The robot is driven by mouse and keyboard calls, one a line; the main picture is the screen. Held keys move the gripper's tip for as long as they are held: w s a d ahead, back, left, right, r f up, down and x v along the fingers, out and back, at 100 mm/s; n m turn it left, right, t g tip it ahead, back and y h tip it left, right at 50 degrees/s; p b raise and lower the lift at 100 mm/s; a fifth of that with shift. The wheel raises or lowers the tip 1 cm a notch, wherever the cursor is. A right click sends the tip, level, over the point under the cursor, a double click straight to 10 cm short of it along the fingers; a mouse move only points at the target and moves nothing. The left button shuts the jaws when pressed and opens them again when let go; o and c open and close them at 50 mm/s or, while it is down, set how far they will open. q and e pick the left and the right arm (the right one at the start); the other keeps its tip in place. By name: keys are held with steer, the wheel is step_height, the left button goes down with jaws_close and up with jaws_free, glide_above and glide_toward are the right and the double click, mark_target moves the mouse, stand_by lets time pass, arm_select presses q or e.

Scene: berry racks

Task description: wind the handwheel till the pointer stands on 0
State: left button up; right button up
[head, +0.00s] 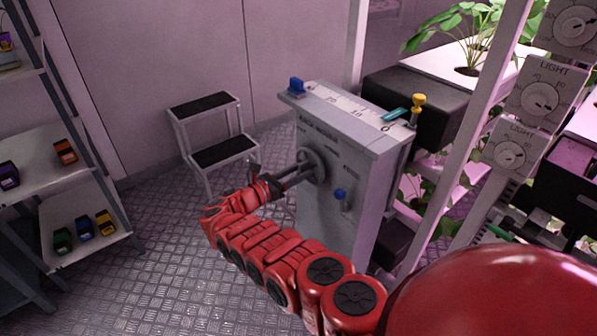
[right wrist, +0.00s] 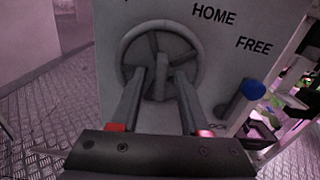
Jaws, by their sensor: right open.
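The grey handwheel (head: 320,158) is on the front of a grey cabinet (head: 335,220). A scale (head: 345,101) with printed numbers runs along the cabinet's top. The teal pointer (head: 397,113) lies across the scale between 10 and 0, closer to 0; the exact reading is too small to tell. My right gripper (head: 306,172) is open at the wheel. In the right wrist view its fingers (right wrist: 161,84) reach over the lower part of the wheel (right wrist: 126,42), one on each side of a grey bar near the hub. Contact cannot be told. My left gripper is not in view.
A blue-knobbed lever (head: 340,195) sits right of the wheel; it also shows below FREE in the wrist view (right wrist: 254,90). A step stool (head: 222,150) is behind. Shelves (head: 85,185) stand left.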

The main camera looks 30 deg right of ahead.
jaws_close()
stand_by(0.5)
steer(key=m+b, duration=0.5)
steer(key=m, duration=1)
steer(key=shift+s+f+b, duration=0.1)
steer(key=shift+b, duration=0.2)
steer(key=shift+m+b, duration=0.6)
steer(key=shift+m, duration=1.4)
